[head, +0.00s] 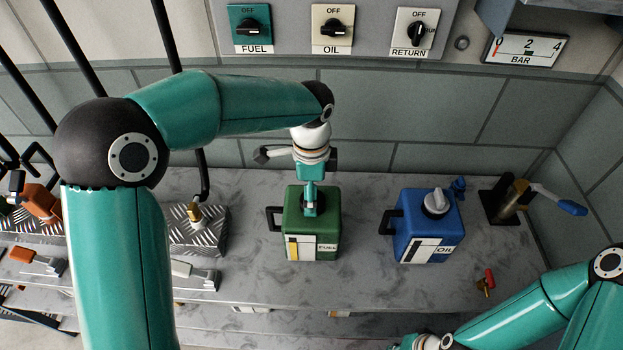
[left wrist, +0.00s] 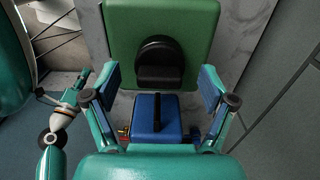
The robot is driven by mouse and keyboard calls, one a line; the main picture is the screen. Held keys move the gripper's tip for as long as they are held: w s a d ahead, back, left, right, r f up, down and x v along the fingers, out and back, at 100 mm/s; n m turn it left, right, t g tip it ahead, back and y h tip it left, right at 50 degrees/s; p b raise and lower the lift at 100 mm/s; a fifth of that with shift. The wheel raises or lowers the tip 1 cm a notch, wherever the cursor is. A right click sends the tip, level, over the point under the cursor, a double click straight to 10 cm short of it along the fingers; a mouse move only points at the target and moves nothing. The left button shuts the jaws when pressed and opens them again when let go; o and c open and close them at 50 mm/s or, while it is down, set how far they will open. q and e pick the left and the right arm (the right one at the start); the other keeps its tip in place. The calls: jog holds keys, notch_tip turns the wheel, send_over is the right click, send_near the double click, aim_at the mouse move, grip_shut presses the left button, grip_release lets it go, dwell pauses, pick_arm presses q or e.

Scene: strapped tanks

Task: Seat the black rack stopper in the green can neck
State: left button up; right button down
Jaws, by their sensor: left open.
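The green can (head: 312,226) with a FUEL label stands upright on the grey marbled bench. My left gripper (head: 310,208) is directly above its top, pointing down, and hides most of the neck. In the left wrist view the green can (left wrist: 202,25) shows a black rounded piece (left wrist: 160,62) at its neck, which looks like the stopper. How deep it sits I cannot tell. My left gripper's fingers (left wrist: 160,85) are spread apart on either side, clear of the black piece. My right gripper (head: 408,344) is cut off at the bottom edge, so its jaws cannot be read.
A blue OIL can (head: 418,228) with a white cap stands to the right. Further right are a brass cylinder with a blue-handled lever (head: 512,199) and a red-handled valve (head: 487,282). A tread-plate block (head: 205,236) with a brass fitting stands left. The bench between the cans is clear.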

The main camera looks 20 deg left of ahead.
pick_arm(q)
notch_tip(320, 180, up, 12)
jog(key=shift+f, duration=0.15)
dwell(0.3)
dwell(0.4)
